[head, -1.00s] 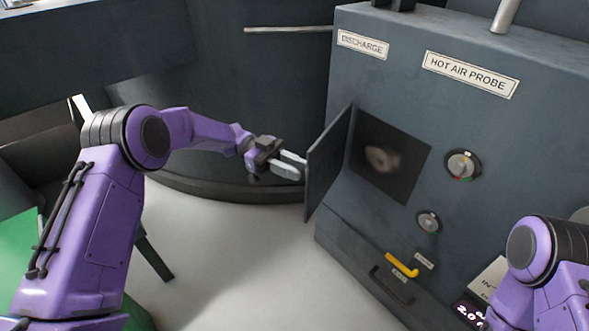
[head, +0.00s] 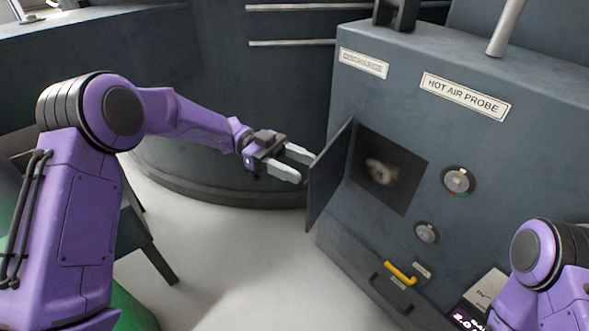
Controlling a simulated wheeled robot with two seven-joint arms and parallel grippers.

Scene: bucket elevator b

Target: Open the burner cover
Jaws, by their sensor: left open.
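The burner cover (head: 328,176) is a dark flat door on the front of the grey machine. It stands swung out to the left on its left-side hinge. The square opening (head: 408,178) behind it is exposed, with a blurred pale shape inside. My left gripper (head: 301,166) is open, its two grey fingers pointing right at the outer face of the cover. The fingertips are close to the cover; I cannot tell if they touch. My right arm shows at the lower right, and its gripper is out of view.
The machine (head: 480,150) carries two round knobs (head: 458,180), a yellow handle (head: 400,273) and a dark drawer-like handle (head: 388,290). A large dark cylinder (head: 215,160) with rails stands behind my left arm. The pale floor (head: 230,260) is clear below.

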